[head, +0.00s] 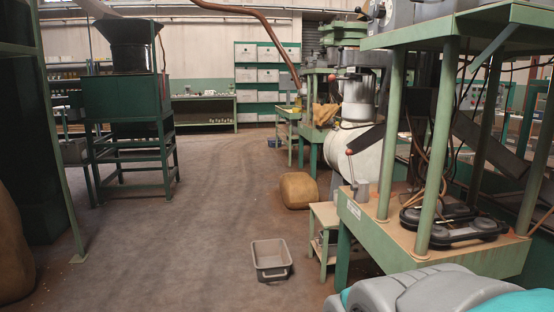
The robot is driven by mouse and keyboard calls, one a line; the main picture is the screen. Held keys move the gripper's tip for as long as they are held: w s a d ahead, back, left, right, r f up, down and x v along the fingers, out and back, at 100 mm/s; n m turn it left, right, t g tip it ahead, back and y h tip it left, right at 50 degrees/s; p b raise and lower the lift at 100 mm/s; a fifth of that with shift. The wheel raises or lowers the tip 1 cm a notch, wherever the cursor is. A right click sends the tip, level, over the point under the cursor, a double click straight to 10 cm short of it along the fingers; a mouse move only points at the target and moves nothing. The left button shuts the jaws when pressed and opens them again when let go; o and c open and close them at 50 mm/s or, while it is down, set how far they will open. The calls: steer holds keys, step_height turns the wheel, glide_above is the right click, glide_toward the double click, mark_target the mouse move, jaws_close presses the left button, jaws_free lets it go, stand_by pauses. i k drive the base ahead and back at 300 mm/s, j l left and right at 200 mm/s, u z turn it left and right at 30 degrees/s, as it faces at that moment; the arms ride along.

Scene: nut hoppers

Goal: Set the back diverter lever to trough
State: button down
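A lever with a small orange-pink knob (349,152) stands by a grey cylinder on the green bench at the right. Its thin rod rises from the cylinder to the knob. A second small orange knob (332,77) shows farther back, by the grey machinery. The frame does not show clearly which of these is the back diverter lever, nor its set position. No trough can be made out for certain. My gripper is not in view.
A grey bin (258,262) lies on the floor in front, and a brown sack (299,190) lies beyond it. The green bench (433,268) with posts fills the right. A green stand with a black hopper (126,48) is at left. The middle floor is clear.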

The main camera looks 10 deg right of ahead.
mark_target(354, 186)
steer(key=i+j, duration=0.1)
steer(key=i, duration=0.45)
steer(key=i+j, duration=0.15)
steer(key=i, duration=0.35)
steer(key=i+l, duration=0.25)
steer(key=l, duration=0.15)
steer(key=i+l, duration=0.25)
steer(key=l, duration=0.2)
steer(key=u, duration=0.05)
